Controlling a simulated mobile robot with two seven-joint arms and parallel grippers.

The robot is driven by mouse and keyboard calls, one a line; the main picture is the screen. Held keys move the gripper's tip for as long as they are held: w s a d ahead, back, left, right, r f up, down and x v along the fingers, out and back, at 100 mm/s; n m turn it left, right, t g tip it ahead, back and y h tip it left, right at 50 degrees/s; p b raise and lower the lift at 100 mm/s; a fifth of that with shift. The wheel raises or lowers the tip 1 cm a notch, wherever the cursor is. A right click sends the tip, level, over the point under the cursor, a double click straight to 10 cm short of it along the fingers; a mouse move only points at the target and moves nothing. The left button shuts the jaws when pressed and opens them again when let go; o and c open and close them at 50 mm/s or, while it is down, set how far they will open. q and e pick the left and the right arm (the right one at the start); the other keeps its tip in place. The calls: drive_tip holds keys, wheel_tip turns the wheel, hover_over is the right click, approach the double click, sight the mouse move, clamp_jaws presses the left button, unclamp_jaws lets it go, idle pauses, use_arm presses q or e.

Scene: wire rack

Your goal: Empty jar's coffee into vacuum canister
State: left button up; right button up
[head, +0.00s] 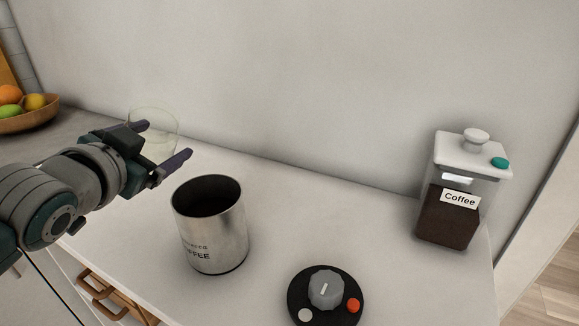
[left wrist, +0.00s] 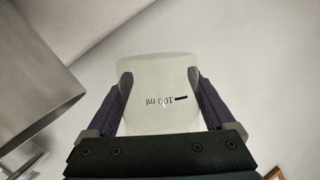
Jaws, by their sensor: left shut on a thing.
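A clear jar (head: 447,219) with a white knobbed lid, a teal button and a "Coffee" label stands upright at the right, its lower part full of dark coffee. An open steel canister (head: 217,239) with "COFFEE" lettering stands upright in the middle; its inside is dark and its contents cannot be told. My left gripper (head: 165,140) is shut on a clear cup, behind and left of the canister. The cup (left wrist: 158,85) is marked "100 ml" in the left wrist view and looks empty. My right gripper is not in view.
A black disc (head: 298,293) with a grey dial and red and pale buttons lies at the front of the counter (head: 350,210). A fruit bowl (head: 30,121) stands at the far left. The counter between canister and jar is clear; a wall runs behind.

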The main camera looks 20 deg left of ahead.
sight(141, 118)
use_arm(q)
drive_tip(key=shift+a+f+n+g+h+b, duration=0.35)
drive_tip(key=shift+a+f+n+h, duration=0.15)
drive_tip(key=shift+a+f+n, duration=0.25)
drive_tip(key=shift+w+d+b, duration=0.1)
drive_tip(key=shift+d+b, duration=0.1)
drive_tip(key=shift+b, duration=0.1)
drive_tip(key=shift+r, duration=0.15)
wheel_tip(141, 118, up, 5)
drive_tip(key=n+h+p, duration=0.1)
drive_tip(key=n+p, duration=0.1)
drive_tip(key=p, duration=0.6)
drive_tip(key=shift+g+h, duration=0.35)
drive_tip(key=shift+h, duration=0.05)
drive_tip(key=shift+r+n+p, duration=0.1)
drive_tip(key=shift+n+p, duration=0.25)
